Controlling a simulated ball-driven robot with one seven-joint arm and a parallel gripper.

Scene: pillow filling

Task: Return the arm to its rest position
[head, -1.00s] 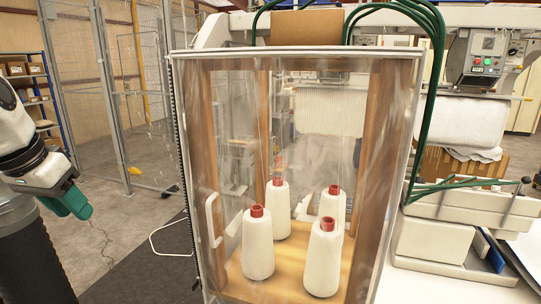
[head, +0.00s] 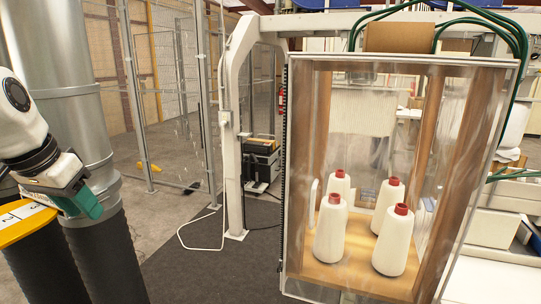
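My arm (head: 30,140) is at the left edge of the head view, bent downward. My gripper (head: 82,205) is at its lower end, a dark and green shape. It hangs in the air beside a large grey column and black ribbed tubes, touching nothing that I can make out. Its fingers are too small and turned too far to tell open from shut. I see no object held in it.
A clear-walled cabinet (head: 300,170) with several white thread cones stands on the right. A wire fence (head: 175,95) and a white machine post (head: 232,150) stand behind. Dark floor matting (head: 210,265) lies open between.

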